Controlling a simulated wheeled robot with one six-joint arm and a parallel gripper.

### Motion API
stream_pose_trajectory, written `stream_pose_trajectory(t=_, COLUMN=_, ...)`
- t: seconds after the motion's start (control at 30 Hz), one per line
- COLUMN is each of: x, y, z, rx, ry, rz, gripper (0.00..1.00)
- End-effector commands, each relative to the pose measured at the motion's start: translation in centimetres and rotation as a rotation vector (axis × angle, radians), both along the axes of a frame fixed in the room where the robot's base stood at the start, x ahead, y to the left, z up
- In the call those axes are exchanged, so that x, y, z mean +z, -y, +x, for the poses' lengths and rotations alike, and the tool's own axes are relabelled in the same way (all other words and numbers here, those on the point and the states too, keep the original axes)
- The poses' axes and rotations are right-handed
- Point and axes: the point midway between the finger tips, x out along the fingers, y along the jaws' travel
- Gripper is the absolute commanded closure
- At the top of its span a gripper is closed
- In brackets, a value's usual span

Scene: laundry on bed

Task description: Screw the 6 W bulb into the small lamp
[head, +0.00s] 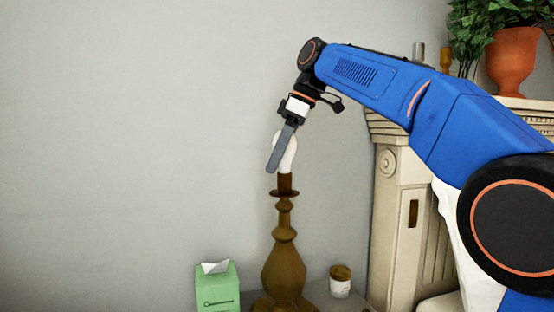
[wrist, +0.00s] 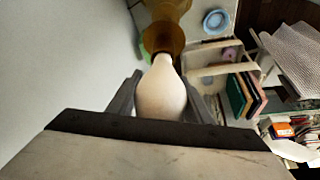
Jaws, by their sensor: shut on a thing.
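A white bulb (head: 289,158) is between the fingers of my gripper (head: 281,148), which is shut on it. The bulb's lower end is at the top of the brown socket (head: 285,183) of the brass-coloured lamp (head: 284,262). In the wrist view the bulb (wrist: 161,92) sits between the two grey fingers, its narrow end pointing at the lamp (wrist: 166,20). I cannot tell how deep the bulb's base is in the socket. No wattage mark is readable.
A green tissue box (head: 217,288) stands left of the lamp and a small white jar with a brown lid (head: 340,283) stands right of it. A pale mantelpiece (head: 390,200) with a potted plant (head: 512,60) is at the right. Free room is at the left before the grey wall.

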Motion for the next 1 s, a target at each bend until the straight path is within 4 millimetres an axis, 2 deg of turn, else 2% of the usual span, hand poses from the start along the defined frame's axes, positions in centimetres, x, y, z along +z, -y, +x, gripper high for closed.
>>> stream_pose_trajectory(t=0.13, x=-0.02, y=0.01, z=0.13, rx=-0.080, ry=-0.001, rz=0.000, gripper=0.77)
stream_pose_trajectory(t=0.47, x=-0.03, y=0.03, z=0.16, rx=-0.099, ry=-0.001, rz=-0.001, gripper=0.77)
stream_pose_trajectory(t=0.8, x=-0.04, y=0.13, z=0.57, rx=-0.359, ry=-0.001, rz=0.000, gripper=0.77)
stream_pose_trajectory(t=1.0, x=-0.03, y=0.21, z=0.67, rx=-0.390, ry=-0.001, rz=0.000, gripper=0.77)
